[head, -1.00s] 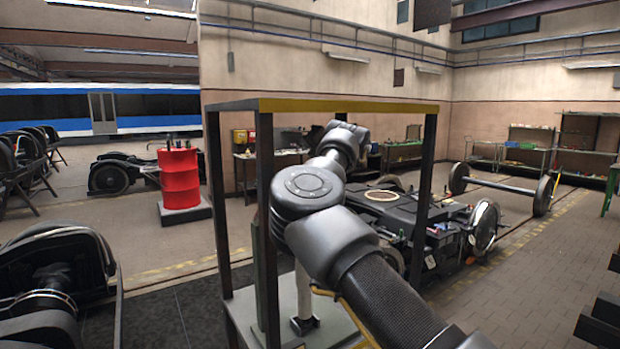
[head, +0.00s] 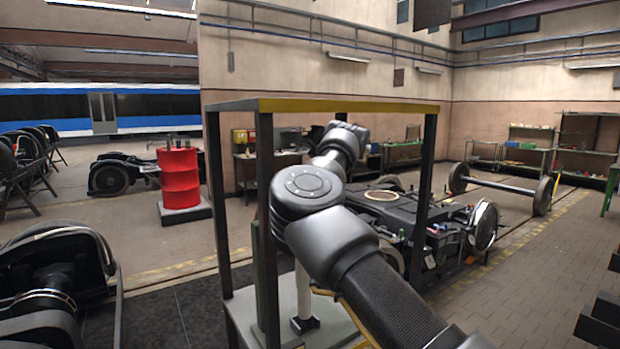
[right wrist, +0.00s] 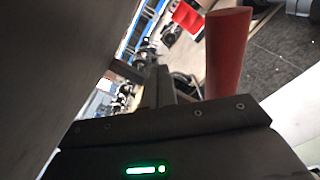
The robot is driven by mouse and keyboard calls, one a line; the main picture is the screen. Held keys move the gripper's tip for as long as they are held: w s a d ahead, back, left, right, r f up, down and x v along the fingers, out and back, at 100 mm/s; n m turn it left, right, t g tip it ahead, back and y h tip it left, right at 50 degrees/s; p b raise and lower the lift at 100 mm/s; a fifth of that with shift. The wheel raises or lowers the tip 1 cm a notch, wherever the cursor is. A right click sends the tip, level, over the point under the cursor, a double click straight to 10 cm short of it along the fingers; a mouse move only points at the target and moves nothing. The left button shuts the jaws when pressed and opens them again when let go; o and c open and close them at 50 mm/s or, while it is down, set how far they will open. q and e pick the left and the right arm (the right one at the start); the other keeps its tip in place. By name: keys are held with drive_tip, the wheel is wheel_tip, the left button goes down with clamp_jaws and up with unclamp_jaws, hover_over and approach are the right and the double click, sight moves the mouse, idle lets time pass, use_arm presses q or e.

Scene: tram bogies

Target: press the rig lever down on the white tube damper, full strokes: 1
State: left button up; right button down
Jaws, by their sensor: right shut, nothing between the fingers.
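The white tube damper (head: 303,291) stands upright inside the dark rig frame (head: 265,190), on a pale base plate (head: 330,328). My right arm crosses in front of it and hides its upper part. A yellow bar (head: 352,318) shows low beside the arm; I cannot tell whether it belongs to the lever. In the right wrist view a red round bar (right wrist: 228,52), apparently the lever's grip, stands close beside my right gripper (right wrist: 158,85). The gripper is shut with nothing in it; contact with the bar cannot be told. My left gripper is not in view.
The rig's posts and yellow-edged top bar (head: 350,106) surround my right arm closely. A red drum (head: 180,178) stands behind to the left. A bogie (head: 400,208) and a wheelset (head: 500,184) lie behind to the right.

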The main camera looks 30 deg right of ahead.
drive_tip(key=shift+d+f, duration=0.15)
drive_tip(key=shift+d+f+b, duration=0.3)
drive_tip(key=shift+d+f, duration=0.2)
drive_tip(key=shift+d, duration=0.25)
drive_tip(key=shift+d+f+b, duration=0.25)
drive_tip(key=shift+d+f, duration=0.25)
drive_tip(key=shift+d, duration=0.2)
drive_tip(key=shift+d+f+b, duration=0.7)
drive_tip(key=shift+d+f, duration=0.65)
